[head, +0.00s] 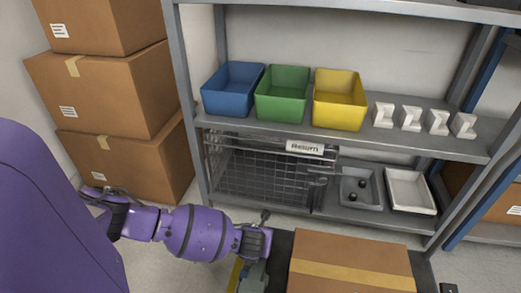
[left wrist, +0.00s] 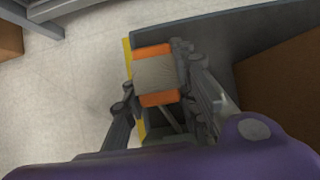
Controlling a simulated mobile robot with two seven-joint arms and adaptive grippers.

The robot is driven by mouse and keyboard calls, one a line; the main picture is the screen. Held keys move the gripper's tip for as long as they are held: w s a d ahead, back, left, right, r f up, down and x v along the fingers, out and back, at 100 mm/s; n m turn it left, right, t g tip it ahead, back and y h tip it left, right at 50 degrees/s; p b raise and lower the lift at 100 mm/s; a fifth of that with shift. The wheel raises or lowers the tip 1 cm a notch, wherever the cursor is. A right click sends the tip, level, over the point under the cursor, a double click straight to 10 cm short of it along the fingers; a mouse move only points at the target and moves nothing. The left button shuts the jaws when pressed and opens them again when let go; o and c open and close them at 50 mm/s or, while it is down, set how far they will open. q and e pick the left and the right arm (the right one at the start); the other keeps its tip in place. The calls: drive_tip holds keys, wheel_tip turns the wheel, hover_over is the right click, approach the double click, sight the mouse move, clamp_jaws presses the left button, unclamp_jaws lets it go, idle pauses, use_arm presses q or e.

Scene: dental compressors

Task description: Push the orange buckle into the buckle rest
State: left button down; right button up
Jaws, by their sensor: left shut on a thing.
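The orange buckle (left wrist: 157,98) shows in the left wrist view as an orange block with a grey middle band. My left gripper (left wrist: 155,72) has a finger on each side of it and is shut on it. In the head view my left gripper (head: 255,268) reaches low beside a cardboard box at the bottom; the buckle cannot be made out there. I cannot pick out the buckle rest for sure in either view. My right gripper is not in view.
A cardboard box (head: 350,262) lies on a dark platform (left wrist: 225,38) with a yellow edge (left wrist: 127,62). Behind stands a grey shelf (head: 340,134) with blue, green and yellow bins, white blocks, a wire basket and two trays. Stacked cartons (head: 110,95) stand at left.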

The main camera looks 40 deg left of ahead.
use_arm(q)
drive_tip(key=c, duration=1.8)
unclamp_jaws()
drive_tip(key=shift+s+f, duration=0.65)
drive_tip(key=shift+f, duration=0.1)
drive_tip(key=shift+c, duration=0.2)
drive_tip(key=o, duration=0.6)
drive_tip(key=shift+w+f, duration=0.15)
drive_tip(key=shift+f, duration=0.15)
drive_tip(key=shift+c, duration=0.2)
drive_tip(key=shift+r, duration=0.1)
drive_tip(key=shift+r, duration=0.55)
drive_tip(key=v, duration=1)
drive_tip(key=shift+d+r, duration=0.1)
drive_tip(key=shift+d, duration=0.05)
drive_tip(key=shift+s+d+r, duration=0.15)
drive_tip(key=shift+s+r, duration=0.15)
drive_tip(key=shift+r, duration=0.05)
